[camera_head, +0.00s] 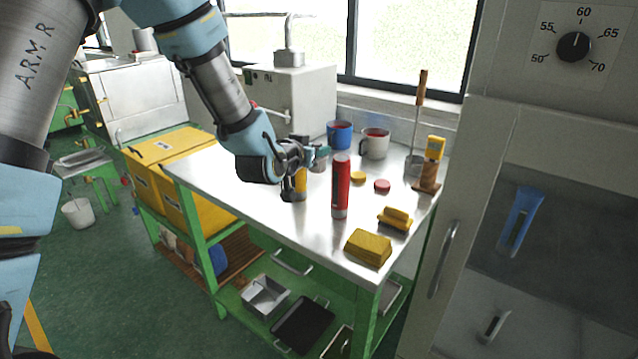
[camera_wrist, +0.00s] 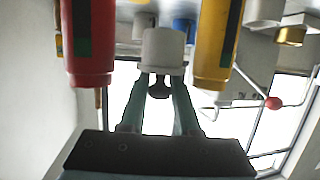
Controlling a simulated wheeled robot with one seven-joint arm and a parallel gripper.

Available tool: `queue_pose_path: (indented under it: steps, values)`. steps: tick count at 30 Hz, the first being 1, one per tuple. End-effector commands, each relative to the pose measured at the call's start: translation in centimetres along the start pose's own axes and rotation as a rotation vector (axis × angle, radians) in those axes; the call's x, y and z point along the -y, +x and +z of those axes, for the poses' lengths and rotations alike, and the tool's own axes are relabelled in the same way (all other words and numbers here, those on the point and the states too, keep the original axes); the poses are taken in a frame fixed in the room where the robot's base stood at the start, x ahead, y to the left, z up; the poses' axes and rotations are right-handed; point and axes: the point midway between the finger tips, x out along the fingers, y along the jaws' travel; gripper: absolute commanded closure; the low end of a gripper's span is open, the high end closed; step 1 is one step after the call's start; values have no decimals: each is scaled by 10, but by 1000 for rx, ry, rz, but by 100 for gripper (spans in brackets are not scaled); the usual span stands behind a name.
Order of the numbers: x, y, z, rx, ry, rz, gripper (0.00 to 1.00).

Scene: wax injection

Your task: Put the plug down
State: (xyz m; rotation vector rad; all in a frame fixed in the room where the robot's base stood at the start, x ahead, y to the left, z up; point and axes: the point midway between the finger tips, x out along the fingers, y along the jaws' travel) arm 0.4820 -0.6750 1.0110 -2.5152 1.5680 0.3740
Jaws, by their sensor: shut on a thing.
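My gripper (camera_head: 308,156) is above the metal table, between a yellow cylinder (camera_head: 300,184) and a red cylinder (camera_head: 341,188). In the wrist view, which looks upside down, its two teal fingers (camera_wrist: 160,96) are shut on the black knob of a pale grey plug (camera_wrist: 163,48). The plug's wide body lies beyond the fingertips, with the red cylinder to the left and the yellow one to the right. In the head view the plug is too small to make out clearly. I cannot tell whether it touches the table.
A grey cabinet stands right. The table's front left is clear.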

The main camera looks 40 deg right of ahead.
Motion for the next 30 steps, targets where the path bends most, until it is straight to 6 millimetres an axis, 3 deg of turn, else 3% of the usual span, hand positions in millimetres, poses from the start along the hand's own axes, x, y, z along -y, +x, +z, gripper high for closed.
queue_pose_path:
  steps: [3, 9, 16, 24, 30]
  values:
    - [0, 7, 24, 6, -1, 1, 100]
    - [0, 15, 52, 1, 0, 1, 100]
    - [0, 20, 66, 1, 0, 0, 100]
    - [1, 29, 96, 0, 0, -1, 100]
    - [0, 30, 99, -2, 1, 0, 100]
